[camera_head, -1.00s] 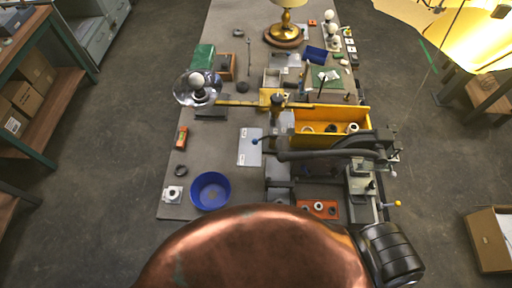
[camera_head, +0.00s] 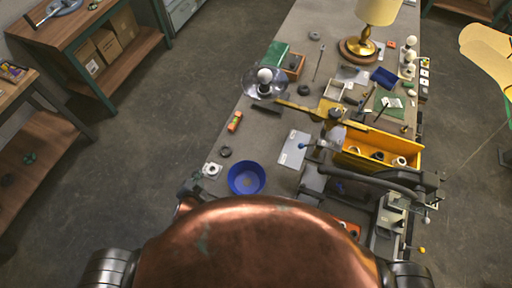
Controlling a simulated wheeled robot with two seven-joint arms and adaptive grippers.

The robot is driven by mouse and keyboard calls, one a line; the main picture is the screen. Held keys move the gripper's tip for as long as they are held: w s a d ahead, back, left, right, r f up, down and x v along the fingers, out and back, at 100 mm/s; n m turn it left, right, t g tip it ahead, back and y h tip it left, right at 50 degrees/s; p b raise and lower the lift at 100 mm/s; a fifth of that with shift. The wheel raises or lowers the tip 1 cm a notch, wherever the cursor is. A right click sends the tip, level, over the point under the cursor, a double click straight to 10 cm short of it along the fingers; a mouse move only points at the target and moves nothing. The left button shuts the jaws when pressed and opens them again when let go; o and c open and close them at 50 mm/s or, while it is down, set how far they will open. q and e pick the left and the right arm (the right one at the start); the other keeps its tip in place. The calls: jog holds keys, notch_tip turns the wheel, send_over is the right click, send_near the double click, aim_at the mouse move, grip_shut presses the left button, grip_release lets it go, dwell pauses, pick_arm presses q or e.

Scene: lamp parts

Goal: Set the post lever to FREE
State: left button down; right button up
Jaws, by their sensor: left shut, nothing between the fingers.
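My left gripper (camera_head: 196,182) shows small and dark at the bench's near left edge, partly hidden by my copper body. It is shut and empty, well left of the knob and apart from it. My right gripper is not in view.
A blue bowl (camera_head: 246,178) and a white block (camera_head: 211,170) lie close to my left gripper. The yellow bin (camera_head: 388,148) and a grey lever press (camera_head: 385,185) fill the right side. A bulb on a glass dish (camera_head: 264,84) and a brass lamp (camera_head: 363,40) stand farther back.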

pick_arm(q)
jog(key=w+d+m, duration=0.1)
jog(key=d, duration=0.1)
jog(key=d+r+m+t+h, duration=0.1)
jog(key=d, duration=0.1)
jog(key=w+d+m+t, duration=0.1)
jog(key=d, duration=0.1)
jog(key=shift+w+d+r, duration=0.25)
jog(key=shift+w+r, duration=0.05)
jog(key=shift+w, duration=0.05)
jog(key=s+d+r+m+h, duration=0.2)
jog(key=d+m+h, duration=0.3)
jog(key=d, duration=0.9)
jog(key=s+d+r+m+h, duration=0.2)
jog(key=d+m+h, duration=0.4)
jog(key=d, duration=0.8)
jog(key=s+m, duration=0.1)
jog(key=m, duration=0.1)
jog(key=shift+s+d+r+m+t, duration=0.2)
jog(key=shift+s+d+m+t, duration=0.05)
jog(key=shift+d+m+t, duration=0.15)
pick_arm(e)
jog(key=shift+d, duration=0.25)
